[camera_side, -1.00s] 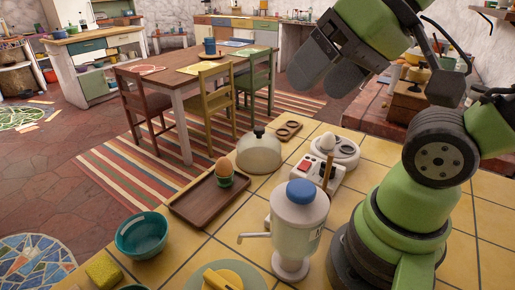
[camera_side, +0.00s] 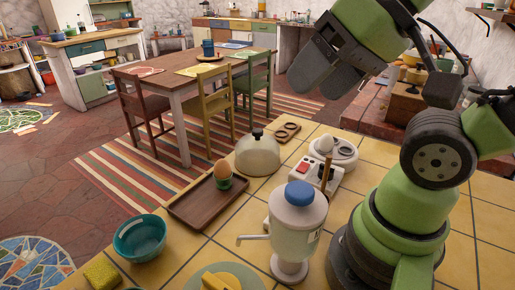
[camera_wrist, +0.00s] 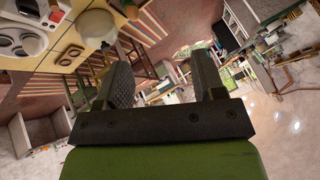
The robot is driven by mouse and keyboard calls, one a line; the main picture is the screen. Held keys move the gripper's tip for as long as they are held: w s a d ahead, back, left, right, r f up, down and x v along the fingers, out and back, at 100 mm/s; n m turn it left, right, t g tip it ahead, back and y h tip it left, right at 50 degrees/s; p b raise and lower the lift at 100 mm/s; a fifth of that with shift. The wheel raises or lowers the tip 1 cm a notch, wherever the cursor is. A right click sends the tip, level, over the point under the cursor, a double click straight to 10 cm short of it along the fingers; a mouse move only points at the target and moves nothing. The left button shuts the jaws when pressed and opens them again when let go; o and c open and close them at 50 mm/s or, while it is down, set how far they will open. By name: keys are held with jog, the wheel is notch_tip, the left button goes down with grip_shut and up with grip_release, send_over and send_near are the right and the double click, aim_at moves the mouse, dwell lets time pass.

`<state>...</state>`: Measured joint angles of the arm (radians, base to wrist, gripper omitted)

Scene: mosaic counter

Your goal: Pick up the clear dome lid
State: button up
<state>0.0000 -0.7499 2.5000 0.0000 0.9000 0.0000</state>
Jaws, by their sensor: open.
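The clear dome lid (camera_side: 258,156) with a dark knob on top stands on the yellow tiled counter, behind and right of the wooden tray in the side view. In the wrist view the dome lid (camera_wrist: 30,41) shows at the upper left. My gripper (camera_side: 330,82) is high above the counter, up and to the right of the lid in the side view, and well apart from it. Its two dark fingers also show in the wrist view (camera_wrist: 165,80), spread apart with nothing between them.
A white dispenser with a blue cap (camera_side: 297,225), a red-and-white switch box (camera_side: 318,176), a white two-ring device (camera_side: 345,153) and a teal bowl (camera_side: 140,240) crowd the counter. A wooden two-hole holder (camera_side: 287,131) lies behind the lid.

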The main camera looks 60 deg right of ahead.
jog(key=m+g+h, duration=0.2)
jog(key=m+g, duration=0.4)
jog(key=m, duration=2.4)
send_over(258, 130)
jog(key=f, duration=1.7)
jog(key=shift+s+a, duration=0.15)
jog(key=shift+s, duration=0.15)
jog(key=f, duration=0.5)
jog(key=shift+w+f, duration=0.3)
jog(key=shift+f, duration=0.05)
jog(key=shift+c, duration=0.4)
grip_shut()
